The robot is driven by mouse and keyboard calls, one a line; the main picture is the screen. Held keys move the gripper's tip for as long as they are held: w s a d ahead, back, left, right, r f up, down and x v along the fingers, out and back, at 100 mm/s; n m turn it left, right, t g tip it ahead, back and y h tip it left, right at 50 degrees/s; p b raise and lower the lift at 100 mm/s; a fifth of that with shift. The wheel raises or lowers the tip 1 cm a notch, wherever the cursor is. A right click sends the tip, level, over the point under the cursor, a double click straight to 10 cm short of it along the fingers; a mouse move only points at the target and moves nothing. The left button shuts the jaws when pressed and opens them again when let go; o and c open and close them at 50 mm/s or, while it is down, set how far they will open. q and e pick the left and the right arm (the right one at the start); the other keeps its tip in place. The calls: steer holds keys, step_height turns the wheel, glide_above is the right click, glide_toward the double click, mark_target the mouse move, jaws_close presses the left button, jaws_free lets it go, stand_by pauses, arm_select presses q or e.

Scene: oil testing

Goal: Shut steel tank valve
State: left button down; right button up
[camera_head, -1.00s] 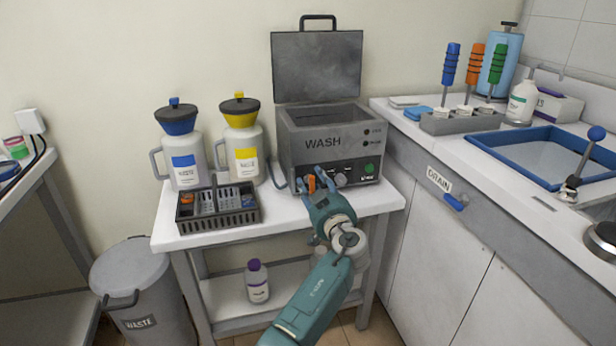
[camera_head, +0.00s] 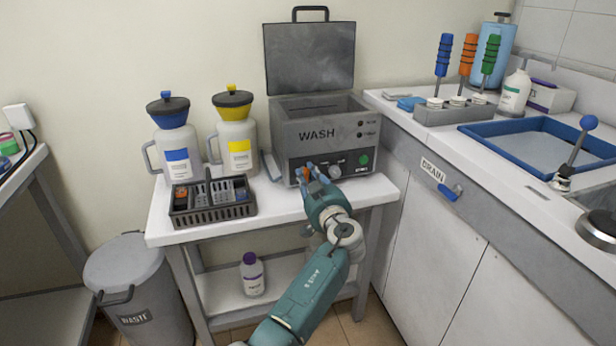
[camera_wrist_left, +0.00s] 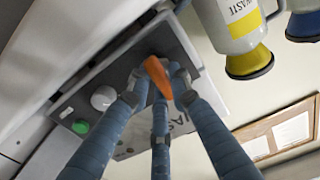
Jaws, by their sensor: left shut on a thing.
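The steel tank (camera_head: 286,140) is a grey box marked WASH, standing on the white table with its lid raised. Its valve has an orange lever (camera_head: 305,174) low on the front face, left of the white knob. The lever (camera_wrist_left: 158,76) also shows in the left wrist view, slanting out from the dark front panel. My left gripper (camera_head: 307,171) is in front of the panel with its blue-grey fingers shut on the lever. In the left wrist view the fingers (camera_wrist_left: 157,97) close in around it from several sides. The valve's body is mostly hidden. My right gripper is not in view.
A dark basket (camera_head: 212,215) stands on the table left of my gripper. Behind it are a blue-topped jug (camera_head: 176,145) and a yellow-topped jug (camera_head: 237,140). The counter with a DRAIN label (camera_head: 433,170) and blue lever (camera_head: 448,192) borders the right side.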

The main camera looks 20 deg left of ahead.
arm_select(q)
steer(key=shift+f+m+b, duration=0.15)
steer(key=shift+m+b, duration=0.3)
steer(key=shift+m, duration=2.45)
steer(key=m, duration=0.3)
steer(key=shift+d+m, duration=0.1)
steer(key=shift+m, duration=0.2)
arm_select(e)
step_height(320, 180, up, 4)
arm_select(q)
steer(key=shift+m, duration=0.5)
steer(key=m+p, duration=0.2)
steer(key=m, duration=0.3)
steer(key=shift+f, duration=0.2)
steer(key=shift+f+m+p, duration=0.1)
steer(key=shift+m+p, duration=0.45)
steer(key=shift+m, duration=0.45)
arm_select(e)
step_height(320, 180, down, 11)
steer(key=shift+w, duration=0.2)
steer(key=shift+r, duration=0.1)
